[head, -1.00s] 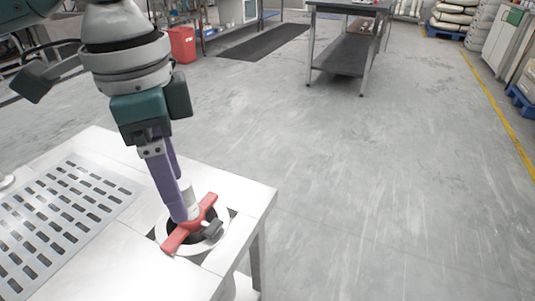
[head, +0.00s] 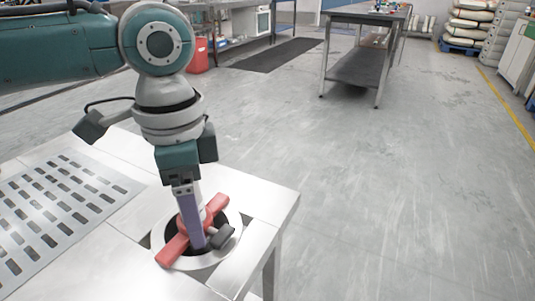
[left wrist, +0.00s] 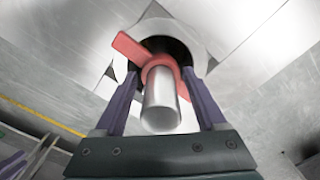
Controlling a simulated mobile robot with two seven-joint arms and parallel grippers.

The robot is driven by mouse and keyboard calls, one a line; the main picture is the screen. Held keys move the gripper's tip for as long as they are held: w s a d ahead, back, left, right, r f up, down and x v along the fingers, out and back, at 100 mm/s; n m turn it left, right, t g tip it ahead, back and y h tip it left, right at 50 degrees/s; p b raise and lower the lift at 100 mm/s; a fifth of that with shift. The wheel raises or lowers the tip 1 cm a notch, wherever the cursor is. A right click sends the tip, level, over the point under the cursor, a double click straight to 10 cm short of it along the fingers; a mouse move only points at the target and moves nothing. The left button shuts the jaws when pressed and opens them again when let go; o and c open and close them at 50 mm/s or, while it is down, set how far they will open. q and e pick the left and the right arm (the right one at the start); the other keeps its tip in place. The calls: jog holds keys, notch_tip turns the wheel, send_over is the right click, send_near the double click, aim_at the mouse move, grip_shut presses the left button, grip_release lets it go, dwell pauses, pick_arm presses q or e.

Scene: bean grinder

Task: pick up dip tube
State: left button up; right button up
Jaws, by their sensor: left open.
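A silver cylinder, which looks like the dip tube (left wrist: 160,105), stands up through a red ring with red arms (left wrist: 130,47) in the left wrist view. In the head view the red crossbar (head: 173,250) lies across the dark round opening in the table. My left gripper (left wrist: 162,84) is open and points down, its two purple fingers on either side of the cylinder with gaps. In the head view the left gripper (head: 201,243) reaches down to the opening and hides part of the cylinder. My right gripper is not in view.
The opening has a pale round rim (head: 236,238) near the metal table's right edge. A slotted plate (head: 55,215) covers the left of the table. A dark grey block (head: 222,237) sits beside the red crossbar. Open floor (head: 400,200) lies to the right.

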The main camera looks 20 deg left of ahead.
pick_arm(q)
jog(key=shift+f, duration=0.45)
jog(key=shift+r, duration=0.1)
grip_shut()
dwell(0.4)
